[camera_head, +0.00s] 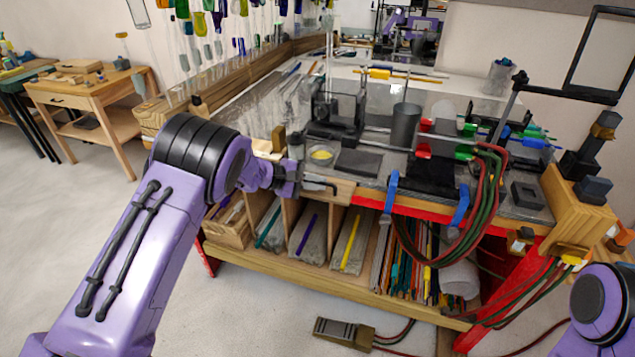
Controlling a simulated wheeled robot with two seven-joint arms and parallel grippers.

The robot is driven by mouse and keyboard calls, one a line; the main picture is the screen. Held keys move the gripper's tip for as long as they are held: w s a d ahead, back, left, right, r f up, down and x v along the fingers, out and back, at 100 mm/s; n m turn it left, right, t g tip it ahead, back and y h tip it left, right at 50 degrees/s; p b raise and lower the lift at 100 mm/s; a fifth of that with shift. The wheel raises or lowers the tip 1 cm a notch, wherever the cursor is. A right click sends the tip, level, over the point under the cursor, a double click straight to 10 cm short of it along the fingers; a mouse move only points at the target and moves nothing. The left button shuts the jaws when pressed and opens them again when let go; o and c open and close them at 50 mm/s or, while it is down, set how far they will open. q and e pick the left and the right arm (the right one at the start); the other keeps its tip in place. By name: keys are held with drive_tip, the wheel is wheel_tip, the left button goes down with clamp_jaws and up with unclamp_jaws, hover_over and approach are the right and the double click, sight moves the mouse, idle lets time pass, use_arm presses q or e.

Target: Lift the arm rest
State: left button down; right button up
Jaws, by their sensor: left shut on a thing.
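My left gripper (318,184) is at the front left edge of the workbench, shut on a small wooden piece (343,191), which looks like the arm rest. A dark hooked metal part lies along its top. The piece sits level with the bench edge; the gripper hides its left end, and I cannot tell whether it touches the bench. A larger wooden block (578,212) with dark fixtures stands at the bench's right corner. My right gripper is out of view; only part of my right arm shows at the lower right.
The workbench (265,120) carries a burner with red and green hoses (487,190), a dark cup (406,124) and a yellow-centred dish (321,155). Coloured glass rods fill the shelf below. A foot pedal (344,332) lies on the floor. Open floor is at left.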

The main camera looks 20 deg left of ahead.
use_arm(q)
drive_tip(key=shift+w+r, duration=0.4)
drive_tip(key=shift+r, duration=0.3)
drive_tip(key=c, duration=1.2)
unclamp_jaws()
drive_tip(key=shift+f, duration=0.1)
drive_tip(key=shift+o, duration=0.2)
drive_tip(key=shift+w+f, duration=0.1)
drive_tip(key=shift+f, duration=0.05)
drive_tip(key=shift+f, duration=0.25)
drive_tip(key=shift+a, duration=0.3)
drive_tip(key=b+v, duration=0.3)
drive_tip(key=v, duration=0.7)
drive_tip(key=shift+d, duration=0.2)
